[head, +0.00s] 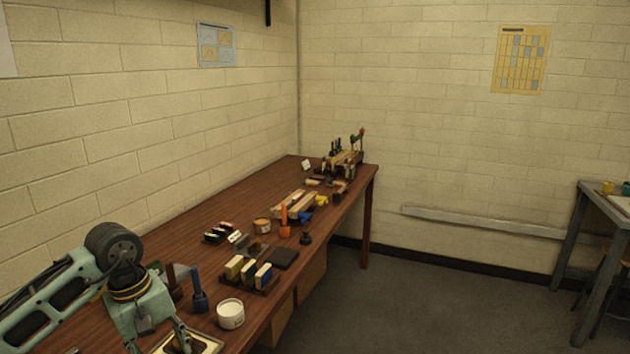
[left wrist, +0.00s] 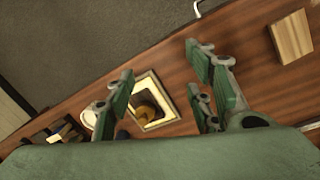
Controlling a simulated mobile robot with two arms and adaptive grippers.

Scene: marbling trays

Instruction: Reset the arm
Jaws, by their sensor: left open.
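My left arm comes in at the lower left of the head view. Its gripper (left wrist: 160,84) hangs over the near end of the brown wooden table (head: 190,218), above a small cream-rimmed tray (head: 213,344). The gap between the fingers and the tray is hard to judge. My right gripper is in neither view.
A white tub (head: 231,315) and a dark blue-handled tool (head: 199,296) stand close to my left gripper. A rack of blocks (head: 263,285) and other tools run along the table. A wooden block (left wrist: 291,37) lies at the upper right of the wrist view.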

